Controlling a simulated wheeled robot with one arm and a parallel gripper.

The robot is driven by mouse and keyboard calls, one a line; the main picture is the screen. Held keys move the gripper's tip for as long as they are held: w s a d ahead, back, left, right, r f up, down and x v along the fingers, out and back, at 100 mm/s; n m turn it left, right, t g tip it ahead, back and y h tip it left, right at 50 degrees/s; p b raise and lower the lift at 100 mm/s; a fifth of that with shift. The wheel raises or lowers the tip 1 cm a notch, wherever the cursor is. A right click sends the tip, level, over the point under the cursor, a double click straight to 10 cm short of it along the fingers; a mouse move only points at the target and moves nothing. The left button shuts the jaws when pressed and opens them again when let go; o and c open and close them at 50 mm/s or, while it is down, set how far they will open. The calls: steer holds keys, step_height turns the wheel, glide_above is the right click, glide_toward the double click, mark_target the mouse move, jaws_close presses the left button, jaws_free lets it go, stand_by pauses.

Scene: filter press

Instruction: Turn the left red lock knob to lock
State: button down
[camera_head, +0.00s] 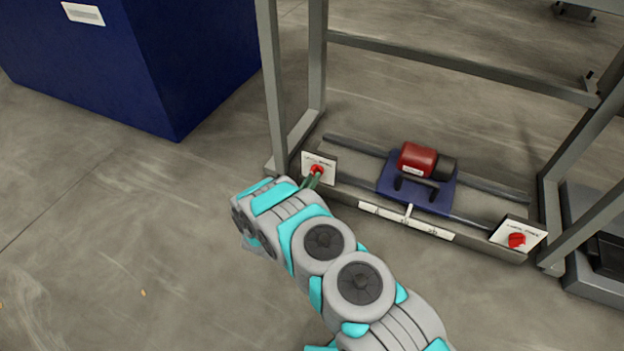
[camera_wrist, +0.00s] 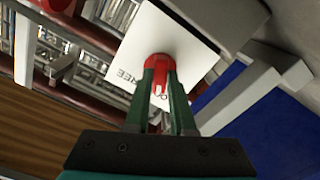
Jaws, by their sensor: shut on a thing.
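The left red lock knob (camera_head: 317,169) sits on a white label plate (camera_head: 308,160) at the left end of the low rail. In the wrist view the red knob (camera_wrist: 159,64) lies between the green fingertips of my gripper (camera_wrist: 159,80), and the white plate (camera_wrist: 190,45) with dark lettering is behind it. My gripper (camera_head: 312,181) is shut on this knob. The fingers cover part of the knob and some lettering. The right red knob (camera_head: 516,240) sits on its own white plate at the right end of the rail, away from my gripper.
A blue carriage (camera_head: 432,200) with a red and black cylinder (camera_head: 417,158) sits on the rails between the knobs. Grey frame posts (camera_head: 271,80) rise beside the left knob. A blue cabinet (camera_head: 190,70) stands at upper left.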

steer(key=shift+n, duration=0.6)
steer(key=c, duration=0.8)
jaws_free()
steer(key=shift+o, duration=0.2)
steer(key=v, duration=0.7)
steer(key=shift+s+p, duration=0.35)
steer(key=shift+p, duration=0.05)
steer(key=shift+a, duration=0.1)
